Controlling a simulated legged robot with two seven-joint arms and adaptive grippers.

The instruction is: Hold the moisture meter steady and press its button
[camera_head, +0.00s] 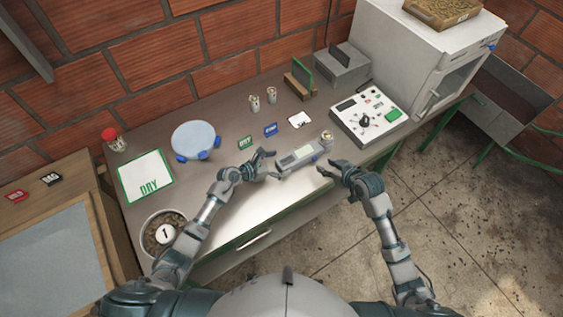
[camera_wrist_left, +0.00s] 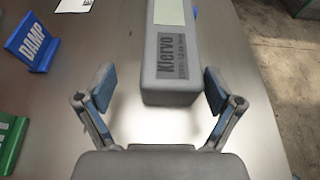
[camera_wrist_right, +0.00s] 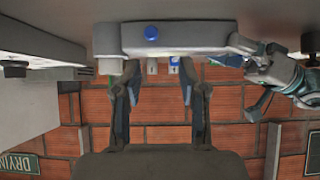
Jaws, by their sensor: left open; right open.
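The moisture meter (camera_head: 299,158) is a long grey device with a pale screen, lying on the table near its front edge. Its end labelled "Klervo" (camera_wrist_left: 170,70) shows in the left wrist view. A blue button (camera_wrist_right: 151,33) is on its side in the right wrist view. My left gripper (camera_head: 268,164) is open at the meter's left end; in the left wrist view its fingers (camera_wrist_left: 158,90) stand either side of that end, apart from it. My right gripper (camera_head: 333,168) is open by the meter's right end; its fingers (camera_wrist_right: 160,73) show empty in the right wrist view.
A blue DAMP sign (camera_head: 270,129) and green DRY sign (camera_head: 245,142) stand behind the meter. A white control box (camera_head: 369,117) is to the right. A DRY mat (camera_head: 146,176), round pale dish (camera_head: 194,139) and bowl of beans (camera_head: 151,238) are left.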

